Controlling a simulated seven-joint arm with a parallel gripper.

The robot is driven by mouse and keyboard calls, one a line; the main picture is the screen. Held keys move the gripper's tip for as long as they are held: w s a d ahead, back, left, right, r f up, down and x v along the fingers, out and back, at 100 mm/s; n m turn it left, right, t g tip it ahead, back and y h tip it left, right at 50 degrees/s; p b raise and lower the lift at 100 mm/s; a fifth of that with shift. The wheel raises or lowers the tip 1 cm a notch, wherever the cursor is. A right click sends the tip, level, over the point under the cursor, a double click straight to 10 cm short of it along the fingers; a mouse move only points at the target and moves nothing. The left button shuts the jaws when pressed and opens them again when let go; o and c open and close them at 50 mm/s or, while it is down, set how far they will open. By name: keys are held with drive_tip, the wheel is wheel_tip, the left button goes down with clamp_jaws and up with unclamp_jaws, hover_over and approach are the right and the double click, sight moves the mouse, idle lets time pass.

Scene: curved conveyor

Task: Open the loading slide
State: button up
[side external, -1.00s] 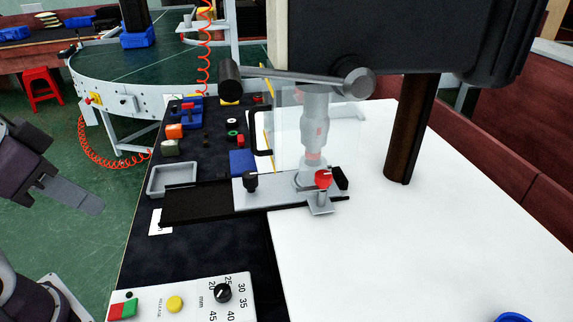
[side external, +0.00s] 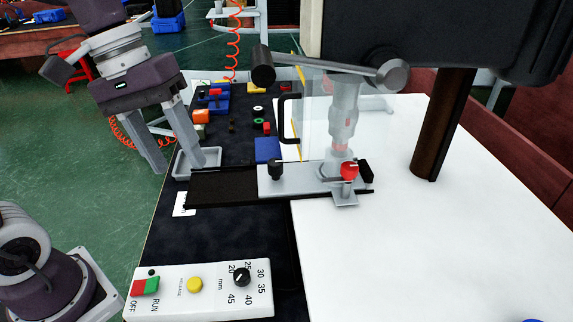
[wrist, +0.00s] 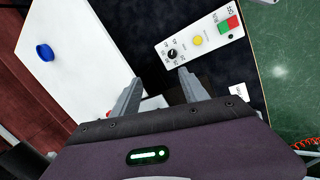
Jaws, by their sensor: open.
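The loading slide is a light grey plate (side external: 305,180) with a black knob (side external: 276,170), a red knob (side external: 348,171) and a black end block. It sits on a dark rail (side external: 222,188), whose left part is bare. My gripper (side external: 186,166) is open and empty, left of the slide over the grey tray, fingers pointing down and apart from the black knob. In the wrist view its two fingers (wrist: 159,78) are spread with nothing between them; the slide is not clearly visible there.
A clear guard (side external: 315,112) with a black handle and a grey press column stand behind the plate. A control box (side external: 200,290) lies at the front. Small parts and blue bins (side external: 268,150) stand behind. The white tabletop (side external: 455,250) is mostly free.

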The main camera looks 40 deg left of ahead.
drive_tip(key=w+f+n+g+h, duration=0.25)
drive_tip(key=w+n+h, duration=0.2)
drive_tip(key=w, duration=0.55)
drive_tip(key=n+t+h, duration=0.1)
drive_tip(key=n+h, duration=0.5)
drive_tip(key=n, duration=0.2)
approach(274, 161)
drive_tip(key=x, duration=0.3)
drive_tip(key=shift+s+d+r+y, duration=0.2)
drive_tip(key=shift+d+y, duration=0.05)
drive_tip(key=shift+w+f, duration=0.15)
drive_tip(key=shift+f, duration=0.15)
drive_tip(key=x, duration=0.7)
drive_tip(key=shift+r, duration=0.15)
clamp_jaws()
